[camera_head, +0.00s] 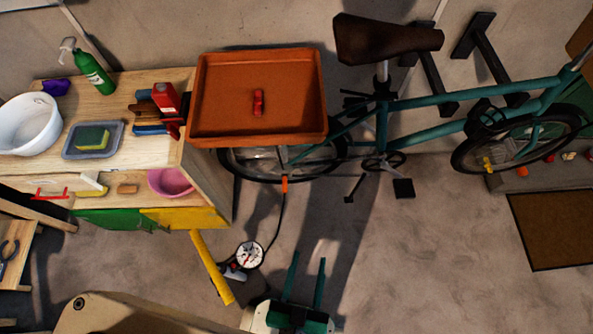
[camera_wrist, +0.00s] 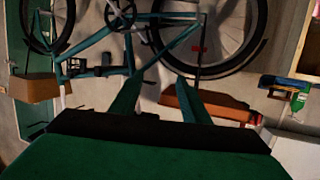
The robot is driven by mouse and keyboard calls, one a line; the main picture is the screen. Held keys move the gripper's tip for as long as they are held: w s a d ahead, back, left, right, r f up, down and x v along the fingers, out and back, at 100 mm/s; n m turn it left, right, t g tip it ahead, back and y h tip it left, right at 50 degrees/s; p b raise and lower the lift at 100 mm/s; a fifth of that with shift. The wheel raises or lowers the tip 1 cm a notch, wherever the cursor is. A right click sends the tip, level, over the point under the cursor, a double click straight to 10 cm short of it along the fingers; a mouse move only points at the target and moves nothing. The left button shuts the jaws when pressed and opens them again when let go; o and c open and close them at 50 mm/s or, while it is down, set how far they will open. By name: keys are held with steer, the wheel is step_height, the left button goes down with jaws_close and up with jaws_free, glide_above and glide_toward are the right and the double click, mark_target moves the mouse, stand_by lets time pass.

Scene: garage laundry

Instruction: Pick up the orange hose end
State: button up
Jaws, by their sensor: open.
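The orange hose end (camera_head: 284,184) is at the lower edge of the bicycle's rear wheel (camera_head: 235,165) in the head view. Its thin black hose (camera_head: 279,220) runs down to the round gauge (camera_head: 250,254) of a pump with a yellow handle (camera_head: 212,267). My gripper (camera_head: 308,258) is open and empty, below and slightly right of the hose end, apart from it. In the wrist view my two teal fingers (camera_wrist: 158,85) point toward the bicycle. A small red mark (camera_wrist: 199,50) shows by the wheel there; I cannot tell whether it is the hose end.
The teal bicycle (camera_head: 430,108) stands along the wall. An orange tray (camera_head: 205,100) with a red item covers part of its rear wheel. A wooden workbench (camera_head: 120,105) with a basin and bottle stands at left. The floor (camera_head: 400,260) at right is clear up to a brown mat (camera_head: 550,225).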

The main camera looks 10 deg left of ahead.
steer(key=w+a+f+n+y, duration=0.15)
steer(key=w+f, duration=0.25)
steer(key=f, duration=0.5)
steer(key=w+a+f+m, duration=0.15)
steer(key=w+f, duration=0.25)
steer(key=f, duration=0.4)
steer(key=n+g+y, duration=0.2)
steer(key=n+y, duration=0.1)
glide_toward(284, 180)
steer(key=shift+h, duration=0.25)
steer(key=shift+d+r+x, duration=0.1)
steer(key=shift+d+x, duration=0.05)
steer(key=shift+x, duration=1.05)
steer(key=shift+d+r+x, duration=0.1)
steer(key=shift+d+x, duration=0.05)
steer(key=shift+x, duration=1)
steer(key=shift+a+x, duration=0.15)
steer(key=shift+x, duration=0.85)
steer(key=shift+a+x, duration=0.15)
steer(key=shift+x, duration=0.9)
steer(key=shift+w+a+f, duration=0.15)
steer(key=shift+w+f, duration=0.25)
steer(key=shift+w, duration=0.05)
jaws_close()
